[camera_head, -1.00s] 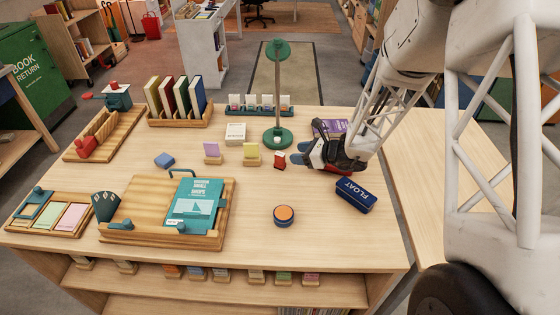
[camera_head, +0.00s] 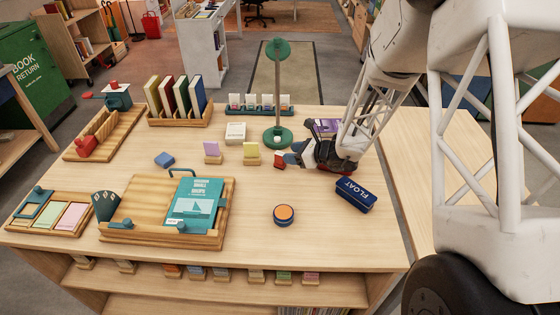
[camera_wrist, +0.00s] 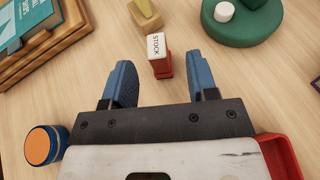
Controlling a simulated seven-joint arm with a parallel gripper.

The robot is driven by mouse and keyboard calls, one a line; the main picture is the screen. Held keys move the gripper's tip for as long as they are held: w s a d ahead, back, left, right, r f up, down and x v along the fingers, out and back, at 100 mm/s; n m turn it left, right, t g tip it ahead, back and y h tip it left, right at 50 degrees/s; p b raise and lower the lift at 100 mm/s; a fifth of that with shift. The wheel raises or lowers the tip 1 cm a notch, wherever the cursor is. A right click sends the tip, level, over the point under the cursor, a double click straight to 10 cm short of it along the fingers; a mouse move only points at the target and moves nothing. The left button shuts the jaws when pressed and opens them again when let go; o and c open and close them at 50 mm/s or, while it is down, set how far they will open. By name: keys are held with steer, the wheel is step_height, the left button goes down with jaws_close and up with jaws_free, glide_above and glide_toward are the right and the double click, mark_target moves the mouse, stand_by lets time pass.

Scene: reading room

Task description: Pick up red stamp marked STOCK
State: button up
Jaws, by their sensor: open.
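The red stamp (camera_head: 280,161) stands on the table in front of the green lamp. In the wrist view, the red stamp (camera_wrist: 162,67) has a white top face that reads STOCK. My gripper (camera_head: 295,153) is low over the table, just right of the stamp. In the wrist view, the two blue fingers of my gripper (camera_wrist: 159,64) are spread wide and empty. The stamp lies in line with the gap, around the fingertips, apart from both fingers. I cannot tell the exact height of the fingertips above the table.
The green lamp base (camera_head: 278,137) stands close behind the stamp. A yellow card in a holder (camera_head: 251,153) is close on its left. A round orange-topped tin (camera_head: 284,215) and a blue FLOAT case (camera_head: 355,195) lie nearer the front. The table between tin and stamp is clear.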

mark_target(281, 153)
steer(key=shift+a, duration=0.1)
steer(key=shift+x, duration=2.5)
steer(key=shift+s, duration=0.15)
jaws_close()
steer(key=shift+r, duration=0.1)
steer(key=shift+r, duration=0.65)
steer(key=shift+s+r, duration=0.15)
steer(key=shift+r, duration=0.4)
steer(key=shift+s+r, duration=0.2)
steer(key=shift+r, duration=0.35)
steer(key=s+d+r, duration=0.1)
steer(key=s+d, duration=0.3)
steer(key=s, duration=1)
steer(key=shift+s+d, duration=0.25)
steer(key=shift+s, duration=0.05)
